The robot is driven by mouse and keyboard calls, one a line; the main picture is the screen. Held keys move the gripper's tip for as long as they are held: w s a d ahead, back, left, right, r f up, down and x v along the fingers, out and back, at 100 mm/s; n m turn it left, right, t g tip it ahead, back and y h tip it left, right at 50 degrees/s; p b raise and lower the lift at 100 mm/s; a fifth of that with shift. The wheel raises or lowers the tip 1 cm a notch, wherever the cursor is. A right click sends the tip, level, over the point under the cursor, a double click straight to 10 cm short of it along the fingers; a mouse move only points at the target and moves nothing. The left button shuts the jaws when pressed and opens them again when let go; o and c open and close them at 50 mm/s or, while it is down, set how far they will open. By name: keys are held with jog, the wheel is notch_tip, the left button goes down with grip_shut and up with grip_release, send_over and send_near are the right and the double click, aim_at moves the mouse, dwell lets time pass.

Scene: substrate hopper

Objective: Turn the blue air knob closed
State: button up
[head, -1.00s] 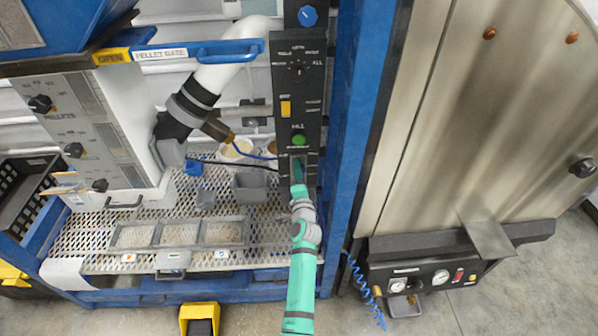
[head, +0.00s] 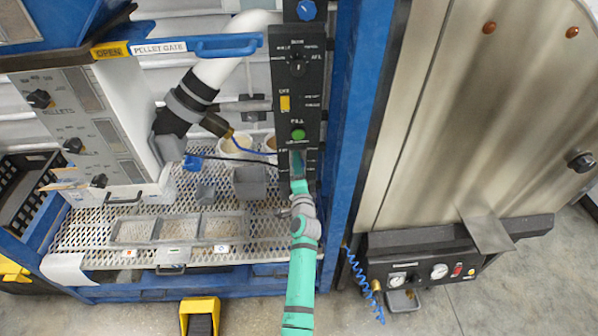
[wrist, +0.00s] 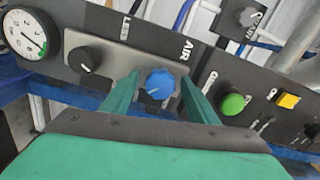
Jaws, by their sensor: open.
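The blue air knob (wrist: 160,83) shows in the wrist view on a dark panel, next to the white word AIR. It sits between the two green fingers of my open gripper (wrist: 159,76), one on each side. I see gaps beside it, and cannot tell how far the fingertips reach along it. A pale pointer mark is on its face. In the head view my gripper (head: 298,168) is at the lower part of the black control panel (head: 312,90), below the green button (head: 298,134), and hides the air knob there.
Another blue knob (head: 306,10) is at the panel's top. In the wrist view a black knob (wrist: 85,58) and a gauge (wrist: 26,34) lie left of the air knob, and a green button (wrist: 232,103) lies close right. A blue post (head: 338,150) stands right of the panel.

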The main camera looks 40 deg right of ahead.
jog(key=v, duration=1)
jog(key=shift+s+a, duration=0.15)
jog(key=shift+a, duration=0.1)
jog(key=shift+f, duration=0.1)
jog(key=s+a+f+n+y, duration=0.2)
jog(key=s+a+f+n, duration=0.1)
jog(key=s+a+n, duration=0.55)
jog(key=s+a+f+n+y, duration=0.3)
jog(key=s+a+f+n, duration=0.15)
jog(key=s+a, duration=0.7)
jog(key=s+a+r+n+y, duration=0.2)
jog(key=s+a+r+n, duration=0.2)
jog(key=s+a, duration=0.5)
jog(key=s+a+r+n+y, duration=0.2)
jog(key=s+a+r+n, duration=0.2)
jog(key=s+a, duration=0.5)
jog(key=shift+s+r+n, duration=0.15)
jog(key=shift+s+n, duration=0.3)
jog(key=shift+n, duration=0.15)
jog(key=shift+w, duration=0.1)
